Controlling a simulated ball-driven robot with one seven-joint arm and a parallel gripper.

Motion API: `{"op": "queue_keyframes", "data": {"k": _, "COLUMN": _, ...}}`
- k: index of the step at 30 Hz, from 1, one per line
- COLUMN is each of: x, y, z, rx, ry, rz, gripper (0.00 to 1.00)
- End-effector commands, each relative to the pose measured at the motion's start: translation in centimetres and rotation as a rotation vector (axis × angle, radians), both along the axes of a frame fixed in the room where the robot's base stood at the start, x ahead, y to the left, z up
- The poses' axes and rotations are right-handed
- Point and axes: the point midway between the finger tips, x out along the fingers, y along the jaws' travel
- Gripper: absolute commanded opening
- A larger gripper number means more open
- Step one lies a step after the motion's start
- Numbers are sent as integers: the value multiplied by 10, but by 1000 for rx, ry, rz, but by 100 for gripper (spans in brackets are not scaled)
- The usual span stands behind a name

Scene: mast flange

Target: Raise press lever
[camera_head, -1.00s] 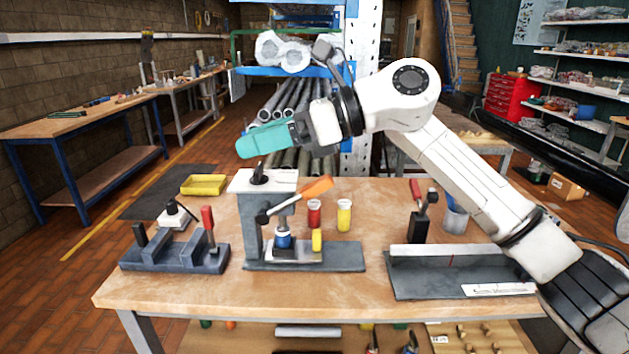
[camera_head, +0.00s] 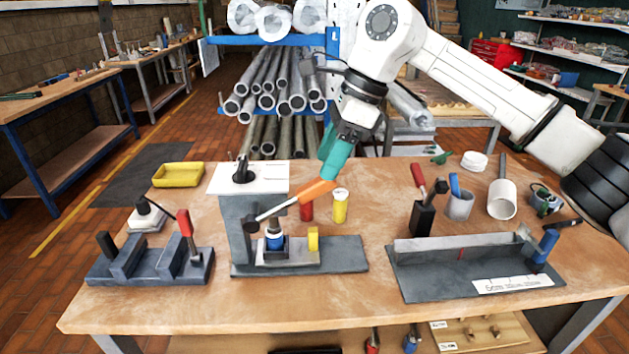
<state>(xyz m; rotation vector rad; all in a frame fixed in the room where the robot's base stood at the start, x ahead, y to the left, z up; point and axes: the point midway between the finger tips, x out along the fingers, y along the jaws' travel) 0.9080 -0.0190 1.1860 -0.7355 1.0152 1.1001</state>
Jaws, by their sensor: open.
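The press (camera_head: 238,225) stands on the wooden bench, left of the middle, on a grey base plate. Its lever (camera_head: 279,208) runs from a dark pivot at the column up to the right and ends in an orange handle (camera_head: 315,192). My gripper (camera_head: 334,165), with teal fingers, points down and left with its tips at the upper end of the orange handle. The fingers overlap the handle's end in this view, so I cannot tell whether they touch it. A blue and white part (camera_head: 275,238) sits under the press beside a yellow block (camera_head: 313,239).
A red container (camera_head: 306,211) and a yellow container (camera_head: 340,207) stand behind the press. A clamp fixture (camera_head: 150,262) is at left, a yellow tray (camera_head: 178,175) behind it. A grey angled fixture (camera_head: 470,265) and tool holders (camera_head: 459,205) are at right.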

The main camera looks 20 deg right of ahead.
Motion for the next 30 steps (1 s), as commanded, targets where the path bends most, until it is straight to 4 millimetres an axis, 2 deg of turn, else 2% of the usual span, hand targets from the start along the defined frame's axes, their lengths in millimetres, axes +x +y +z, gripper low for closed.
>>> {"op": "queue_keyframes", "data": {"k": 3, "x": 2, "y": 10, "z": -20, "rx": 4, "ry": 2, "rz": 3, "gripper": 53}}
{"op": "queue_keyframes", "data": {"k": 10, "x": 6, "y": 21, "z": -49, "rx": 2, "ry": 0, "rz": 1, "gripper": 53}}
{"op": "queue_keyframes", "data": {"k": 15, "x": 7, "y": 24, "z": -58, "rx": 2, "ry": -2, "rz": 1, "gripper": 53}}
{"op": "queue_keyframes", "data": {"k": 23, "x": 7, "y": 24, "z": -59, "rx": 1, "ry": -2, "rz": 1, "gripper": 53}}
{"op": "queue_keyframes", "data": {"k": 30, "x": 7, "y": 24, "z": -59, "rx": 2, "ry": -2, "rz": 1, "gripper": 32}}
